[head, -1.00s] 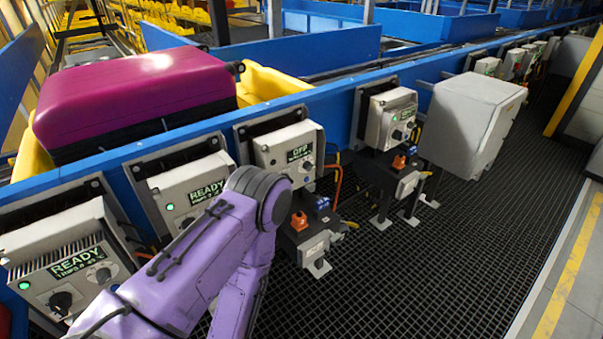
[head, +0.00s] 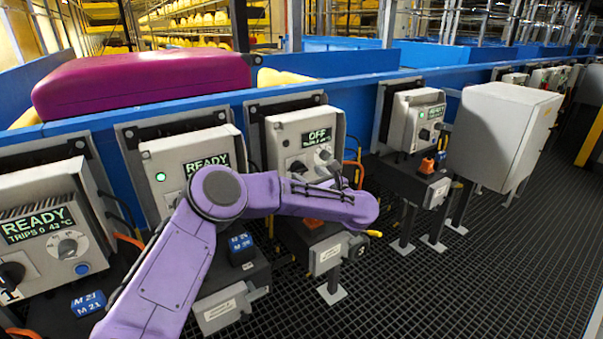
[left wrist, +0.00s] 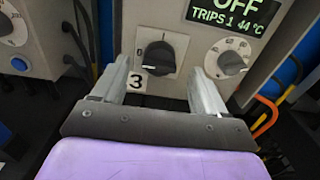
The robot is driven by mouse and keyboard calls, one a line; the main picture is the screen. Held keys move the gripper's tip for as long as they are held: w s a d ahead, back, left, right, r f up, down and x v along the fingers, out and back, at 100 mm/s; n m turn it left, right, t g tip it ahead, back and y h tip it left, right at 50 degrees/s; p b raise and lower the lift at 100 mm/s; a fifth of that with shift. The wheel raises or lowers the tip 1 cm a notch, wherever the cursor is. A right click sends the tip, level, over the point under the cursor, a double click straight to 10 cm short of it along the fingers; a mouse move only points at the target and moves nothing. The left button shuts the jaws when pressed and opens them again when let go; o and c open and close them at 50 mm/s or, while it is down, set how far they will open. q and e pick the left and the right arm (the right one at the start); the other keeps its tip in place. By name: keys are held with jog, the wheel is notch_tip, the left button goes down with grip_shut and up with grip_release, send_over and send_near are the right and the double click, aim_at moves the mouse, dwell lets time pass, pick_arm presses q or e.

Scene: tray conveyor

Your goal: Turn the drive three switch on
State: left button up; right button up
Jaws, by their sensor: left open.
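The drive three box (head: 288,150) is a grey cabinet mid-picture in the head view. Its display (head: 317,136) reads OFF; in the left wrist view the display (left wrist: 231,12) also reads TRIPS 1 44 °C. Its black rotary switch (left wrist: 158,58) sits above a white "3" label (left wrist: 136,84). A grey dial (left wrist: 232,64) is to the right. My left gripper (left wrist: 160,78) is open and empty, its fingers spread to either side of the switch and slightly below it.
Two boxes reading READY stand to the left, one nearer (head: 42,228) and one adjacent (head: 188,160). Another box (head: 418,120) and a large grey cabinet (head: 500,135) are to the right. Orange and yellow cables hang beside drive three. A purple suitcase (head: 140,84) lies behind.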

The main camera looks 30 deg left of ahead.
aim_at(305, 171)
pick_arm(q)
jog(key=x, duration=0.4)
jog(key=shift+w+a, duration=0.1)
jog(key=shift+a, duration=0.05)
jog(key=c, duration=1.1)
jog(key=shift+o, duration=0.2)
jog(key=shift+m, duration=0.4)
jog(key=m, duration=0.3)
jog(key=shift+w+r+m, duration=0.1)
jog(key=shift+m, duration=0.3)
jog(key=m, duration=0.3)
jog(key=shift+m+p, duration=0.3)
jog(key=shift+p, duration=0.1)
jog(key=m+p, duration=0.1)
jog(key=m, duration=0.4)
jog(key=shift+w+d+p, duration=0.1)
jog(key=shift+d+p, duration=0.1)
jog(key=shift+p, duration=0.15)
jog(key=shift+m+p, duration=0.75)
jog(key=shift+m, duration=1.65)
